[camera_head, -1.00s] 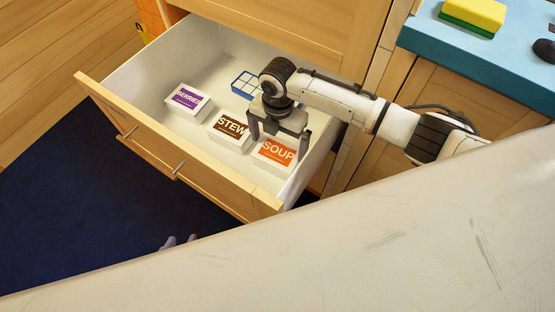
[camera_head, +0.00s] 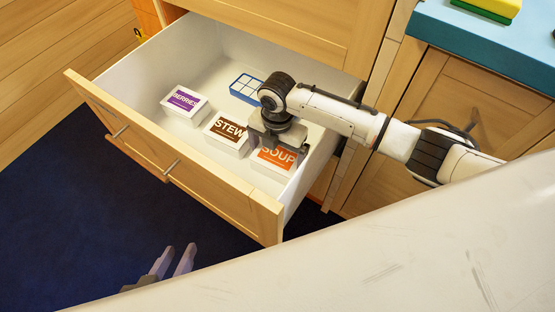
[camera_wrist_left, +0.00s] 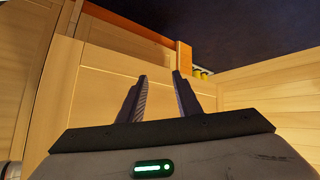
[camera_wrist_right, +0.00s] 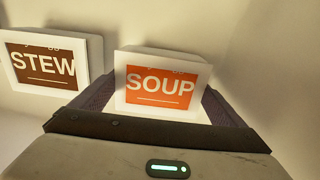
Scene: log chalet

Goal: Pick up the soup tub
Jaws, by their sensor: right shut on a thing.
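The soup tub (camera_head: 276,158) is a white box with an orange "SOUP" label, inside the open drawer near its right front corner. In the right wrist view the soup tub (camera_wrist_right: 160,84) sits between my fingers, one on each side. My right gripper (camera_head: 276,146) reaches down over it and is shut on it; the gripper hides part of its top. The tub appears still low in the drawer. My left gripper (camera_head: 176,262) is away from the drawer, low in front of it. In the left wrist view the left gripper (camera_wrist_left: 160,82) has its fingers apart with nothing between.
The stew tub (camera_head: 229,133) stands close to the left of the soup tub. The berries tub (camera_head: 185,103) is further left, and a blue-and-white gridded box (camera_head: 246,87) lies behind. The drawer's front panel (camera_head: 170,155) and right wall bound the space.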

